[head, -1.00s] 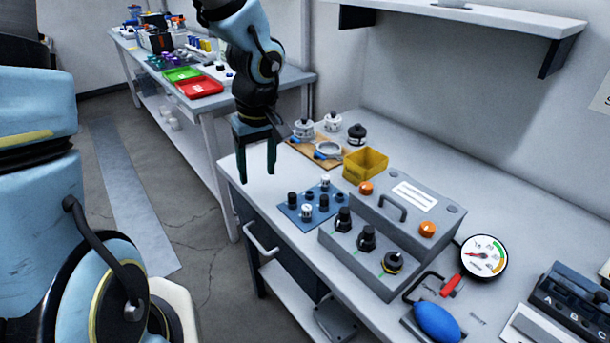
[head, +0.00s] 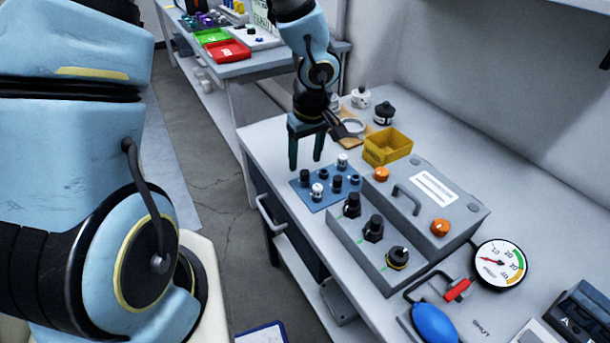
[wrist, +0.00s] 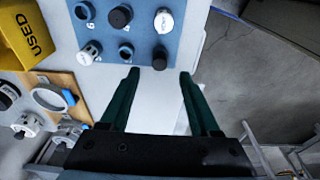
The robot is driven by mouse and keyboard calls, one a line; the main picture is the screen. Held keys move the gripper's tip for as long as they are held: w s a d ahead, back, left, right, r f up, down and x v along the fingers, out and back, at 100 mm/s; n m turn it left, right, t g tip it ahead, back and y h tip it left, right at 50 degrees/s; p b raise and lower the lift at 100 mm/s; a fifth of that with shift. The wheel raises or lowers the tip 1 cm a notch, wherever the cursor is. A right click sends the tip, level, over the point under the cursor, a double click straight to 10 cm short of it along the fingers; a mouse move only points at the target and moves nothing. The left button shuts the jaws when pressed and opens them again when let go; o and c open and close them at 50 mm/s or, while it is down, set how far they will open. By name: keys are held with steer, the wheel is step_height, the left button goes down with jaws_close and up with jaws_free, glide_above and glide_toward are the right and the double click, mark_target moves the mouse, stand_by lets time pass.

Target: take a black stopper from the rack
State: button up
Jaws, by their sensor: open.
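The rack is a blue board (head: 329,198) on the bench; it also shows in the wrist view (wrist: 105,35). It holds two black stoppers, two white-topped stoppers and ring-shaped seats that look empty. One black stopper (head: 305,176) sits at the rack's left corner; in the wrist view this stopper (wrist: 160,61) lies just beyond the gap between my fingertips. The other black stopper (head: 337,183) is nearer the middle; it also shows in the wrist view (wrist: 120,16). My gripper (head: 306,164) is open and empty, pointing down close to the left-corner stopper. Its exact height above it is unclear.
A white-topped stopper (head: 317,190) stands near the left-corner black one; another (head: 342,160) stands at the back. A grey box with black knobs (head: 373,228) stands right of the rack. A yellow bin (head: 388,148) marked USED stands behind. Bare bench lies left of the rack.

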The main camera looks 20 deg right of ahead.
mark_target(305, 172)
steer(key=shift+w+f, duration=0.1)
steer(key=shift+f, duration=1.75)
jaws_close()
